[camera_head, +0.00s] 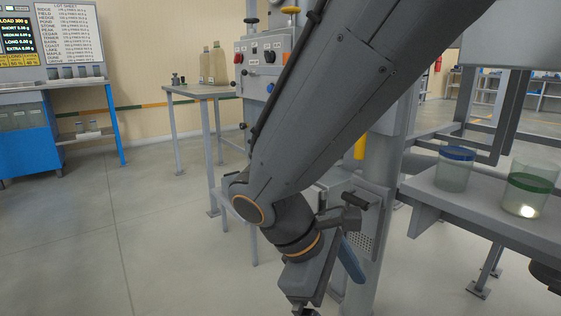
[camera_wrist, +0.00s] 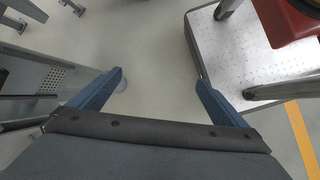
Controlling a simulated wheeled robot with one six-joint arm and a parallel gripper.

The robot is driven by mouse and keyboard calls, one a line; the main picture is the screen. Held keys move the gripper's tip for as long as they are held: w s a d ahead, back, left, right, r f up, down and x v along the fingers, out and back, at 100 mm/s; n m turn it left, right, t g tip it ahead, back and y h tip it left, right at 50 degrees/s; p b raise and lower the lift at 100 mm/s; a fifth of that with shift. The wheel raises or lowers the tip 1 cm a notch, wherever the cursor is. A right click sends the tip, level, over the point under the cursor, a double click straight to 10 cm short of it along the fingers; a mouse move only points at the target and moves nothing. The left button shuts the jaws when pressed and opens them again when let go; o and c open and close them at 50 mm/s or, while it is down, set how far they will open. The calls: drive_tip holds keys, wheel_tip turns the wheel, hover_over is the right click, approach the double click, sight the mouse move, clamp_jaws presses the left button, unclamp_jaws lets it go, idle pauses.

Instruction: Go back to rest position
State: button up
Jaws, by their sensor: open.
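My arm reaches across the middle of the head view from the upper right down to the lower centre. At its end my gripper (camera_head: 322,280) hangs low in front of the grey machine, and part of it is cut off by the bottom edge. In the wrist view my gripper (camera_wrist: 160,84) shows two blue fingers spread wide apart. It is open and nothing is between the fingers except bare floor below.
A grey machine (camera_head: 263,62) with buttons stands behind my arm. On the right a grey shelf (camera_head: 425,190) holds a blue-banded jar (camera_head: 454,170) and a green-banded jar (camera_head: 527,196). A metal platform (camera_wrist: 240,60) lies right in the wrist view. Floor (camera_head: 80,240) at left is clear.

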drive_tip(key=s+a+r+m+y, duration=0.3)
drive_tip(key=s+a+m+y, duration=0.45)
drive_tip(key=a, duration=0.55)
drive_tip(key=d+r+m+p, duration=0.2)
drive_tip(key=d+r+p, duration=0.8)
drive_tip(key=p, duration=0.8)
drive_tip(key=d+r+m+h+p, duration=0.1)
drive_tip(key=d+r+m+p, duration=0.2)
drive_tip(key=d+r+p, duration=0.8)
wheel_tip(320, 180, up, 6)
drive_tip(key=p, duration=0.7)
drive_tip(key=shift+d+f, duration=0.15)
drive_tip(key=shift+f, duration=0.05)
